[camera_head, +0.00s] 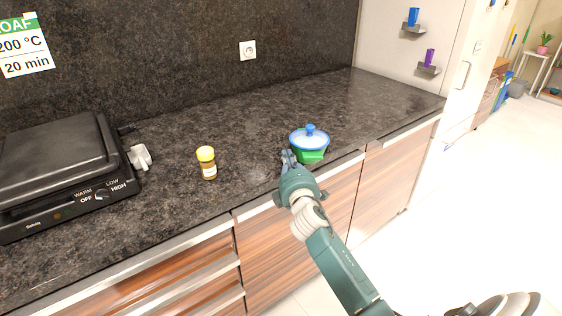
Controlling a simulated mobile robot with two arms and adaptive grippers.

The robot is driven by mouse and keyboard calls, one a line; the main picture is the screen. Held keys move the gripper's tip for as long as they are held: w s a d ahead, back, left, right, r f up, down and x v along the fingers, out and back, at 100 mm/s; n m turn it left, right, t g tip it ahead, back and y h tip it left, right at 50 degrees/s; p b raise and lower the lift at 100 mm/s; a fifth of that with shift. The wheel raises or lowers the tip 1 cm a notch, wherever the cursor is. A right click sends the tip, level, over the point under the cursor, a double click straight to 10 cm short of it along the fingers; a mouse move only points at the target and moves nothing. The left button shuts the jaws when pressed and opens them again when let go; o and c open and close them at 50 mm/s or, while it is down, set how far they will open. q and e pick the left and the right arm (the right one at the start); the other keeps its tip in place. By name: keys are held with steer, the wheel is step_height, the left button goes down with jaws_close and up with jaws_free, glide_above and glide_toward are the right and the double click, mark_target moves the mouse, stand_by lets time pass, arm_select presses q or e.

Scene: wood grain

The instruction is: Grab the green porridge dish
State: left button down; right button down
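The green porridge dish (309,156) stands on the dark stone counter near its front edge. A clear lid with a blue rim and blue knob (310,130) covers it. My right gripper (289,156) is at the left front side of the dish, with its fingers very close to it. I cannot tell whether the fingers touch the dish or how far apart they are. My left gripper is not in view.
A yellow-capped jar (207,163) stands left of the dish on the counter (245,125). The counter right of the dish is clear.

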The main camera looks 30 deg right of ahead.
steer(key=shift+d, duration=0.1)
steer(key=shift+s+d, duration=0.1)
steer(key=shift+d, duration=0.85)
steer(key=shift+a, duration=0.1)
